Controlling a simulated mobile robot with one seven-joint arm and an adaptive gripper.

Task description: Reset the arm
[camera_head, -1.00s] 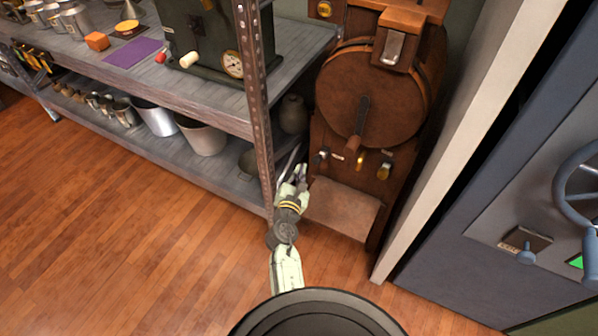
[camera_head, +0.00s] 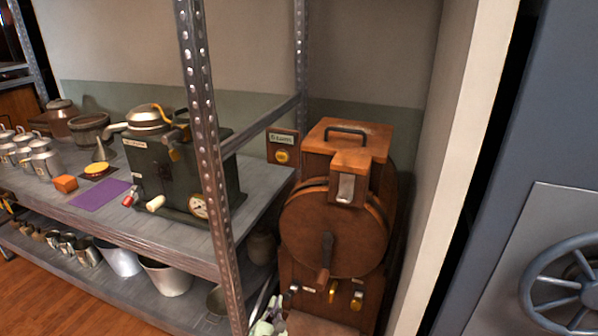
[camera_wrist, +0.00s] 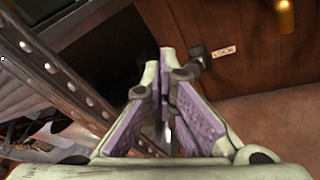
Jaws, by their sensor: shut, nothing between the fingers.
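My gripper (camera_wrist: 165,55) fills the lower middle of the wrist view, its two pale green fingers with purple pads closed together at the tips and nothing between them. In the head view, only a pale part of my gripper (camera_head: 268,318) shows at the bottom edge. It is beside the metal shelf post and in front of the lower part of the brown wooden machine (camera_head: 335,230). In the wrist view, the brown machine's panel (camera_wrist: 240,70) lies behind the fingers, with a small label and a brass knob.
The perforated shelf post (camera_head: 212,180) stands close at the left; it also crosses the wrist view (camera_wrist: 75,80). A dark green machine (camera_head: 180,175), an orange block (camera_head: 65,184) and a purple mat (camera_head: 100,195) are on the shelf. A safe with a wheel (camera_head: 570,285) stands right.

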